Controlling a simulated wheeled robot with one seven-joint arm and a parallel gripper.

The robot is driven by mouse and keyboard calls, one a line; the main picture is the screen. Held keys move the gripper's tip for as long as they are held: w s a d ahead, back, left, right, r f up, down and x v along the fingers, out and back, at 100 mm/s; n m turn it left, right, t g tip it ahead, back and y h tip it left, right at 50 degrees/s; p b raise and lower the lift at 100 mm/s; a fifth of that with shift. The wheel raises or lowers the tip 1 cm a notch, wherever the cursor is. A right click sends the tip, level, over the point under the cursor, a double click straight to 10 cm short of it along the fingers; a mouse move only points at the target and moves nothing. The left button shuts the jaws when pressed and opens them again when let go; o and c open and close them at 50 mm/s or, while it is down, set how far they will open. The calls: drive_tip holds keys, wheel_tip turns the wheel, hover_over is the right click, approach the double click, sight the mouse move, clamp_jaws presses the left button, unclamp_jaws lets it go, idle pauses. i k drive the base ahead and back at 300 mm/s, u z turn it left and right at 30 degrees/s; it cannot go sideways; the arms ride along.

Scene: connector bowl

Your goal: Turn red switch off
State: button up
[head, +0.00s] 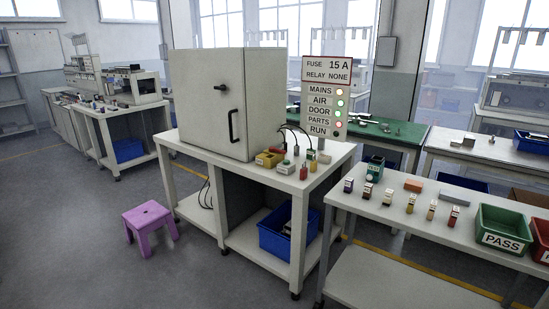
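No part of my gripper shows in the head view. Several small devices stand on the white bench (230,167) in front of and beside a large closed grey cabinet (208,104). Among them are a yellow box (266,160), a white-and-green box (286,168) and a small upright red piece (303,173). The red piece may be the red switch, but it is too small to tell, and its on or off position cannot be read.
A blue bin (288,230) sits on the bench's lower shelf. A purple stool (149,217) stands on the floor at the left. A second table (400,215) at the right holds several small blocks, a green PASS bin (502,229) and a red bin (541,240). The front-left floor is clear.

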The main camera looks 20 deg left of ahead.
sight(271, 149)
drive_tip(key=z, duration=0.3)
drive_tip(key=k, duration=0.1)
drive_tip(key=u, duration=1.3)
drive_tip(key=i, duration=1)
drive_tip(key=u, duration=0.45)
drive_tip(key=i, duration=1.3)
drive_tip(key=z, duration=0.95)
drive_tip(key=i, duration=0.55)
drive_tip(key=z, duration=0.25)
